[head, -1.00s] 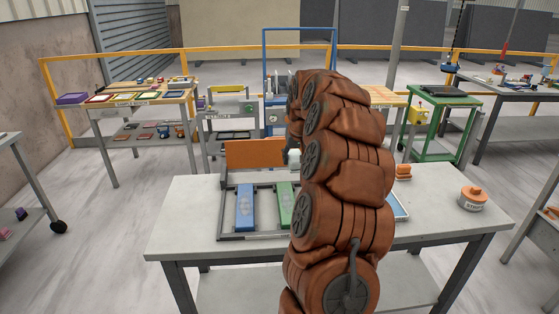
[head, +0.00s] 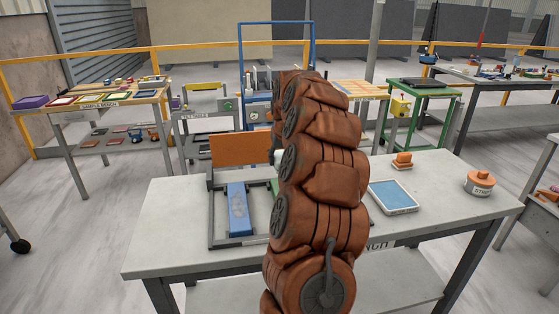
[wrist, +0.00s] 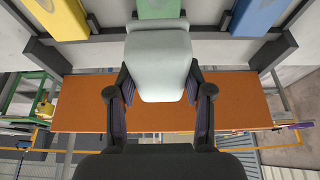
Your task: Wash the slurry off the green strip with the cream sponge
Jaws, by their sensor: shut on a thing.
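My gripper (wrist: 158,92) is shut on a pale sponge (wrist: 160,62), off-white with a grey-green cast, seen in the wrist view. The green strip (wrist: 158,8) shows just beyond the sponge at the top of the wrist view, mostly cut off or hidden. I cannot tell whether the sponge touches it. In the head view only a sliver of the green strip (head: 274,188) shows beside my arm, which hides my gripper. Slurry on the strip cannot be made out now.
A blue strip (head: 238,208) lies left of the green one in a dark frame (head: 212,225); a yellow strip (wrist: 62,14) shows in the wrist view. An orange board (head: 236,149) stands behind.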

